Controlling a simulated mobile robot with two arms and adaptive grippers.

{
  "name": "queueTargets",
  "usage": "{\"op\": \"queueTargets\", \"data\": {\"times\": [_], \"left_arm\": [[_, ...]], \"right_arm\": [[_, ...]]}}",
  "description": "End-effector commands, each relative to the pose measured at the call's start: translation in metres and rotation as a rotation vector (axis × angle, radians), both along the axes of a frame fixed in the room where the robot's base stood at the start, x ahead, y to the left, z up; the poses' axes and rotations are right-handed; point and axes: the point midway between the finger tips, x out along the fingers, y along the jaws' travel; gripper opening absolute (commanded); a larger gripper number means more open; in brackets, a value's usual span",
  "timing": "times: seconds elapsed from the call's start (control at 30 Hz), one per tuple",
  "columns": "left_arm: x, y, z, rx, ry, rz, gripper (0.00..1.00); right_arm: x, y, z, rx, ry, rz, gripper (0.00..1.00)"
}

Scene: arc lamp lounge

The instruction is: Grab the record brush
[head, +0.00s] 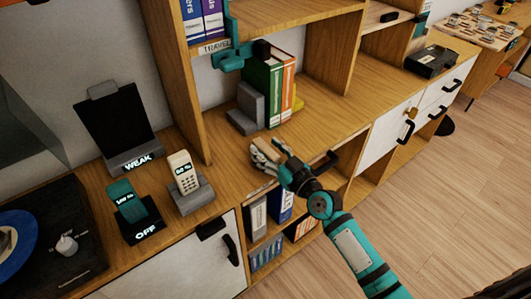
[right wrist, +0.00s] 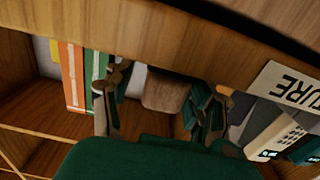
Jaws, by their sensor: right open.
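A brown block (right wrist: 165,92), which looks like the record brush, shows between the spread fingers in the right wrist view. In the head view the brush is hard to make out among the fingers at the counter's front edge. My right gripper (head: 268,156) is open there; in the right wrist view its fingers (right wrist: 160,108) stand on either side of the block, with no clear contact. The underside of the block is hidden.
Green and orange binders (head: 268,88) stand behind the gripper beside a grey bookend (head: 245,108). To the left are a cordless phone (head: 185,172), a teal device (head: 127,202) and a black panel (head: 115,120). A turntable (head: 60,250) is far left. The counter right of the gripper is clear.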

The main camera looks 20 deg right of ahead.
Motion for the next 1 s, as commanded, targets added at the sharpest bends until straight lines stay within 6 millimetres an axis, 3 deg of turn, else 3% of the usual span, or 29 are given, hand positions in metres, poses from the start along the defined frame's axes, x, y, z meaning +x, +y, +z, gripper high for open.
{"op": "queueTargets", "data": {"times": [0.17, 0.6, 1.0], "left_arm": [[0.0004, 0.0005, 0.0001, 0.001, -0.001, 0.000, 0.40], [0.0015, 0.0014, 0.0003, 0.001, -0.003, 0.000, 0.40], [0.0019, 0.0015, 0.0037, 0.001, -0.003, 0.001, 0.40]], "right_arm": [[0.0001, -0.0001, -0.0002, 0.000, 0.001, 0.000, 0.56], [-0.0001, -0.0003, -0.0001, 0.000, 0.000, 0.000, 0.00], [-0.0001, 0.0003, 0.0072, 0.001, -0.002, 0.001, 0.00]]}}
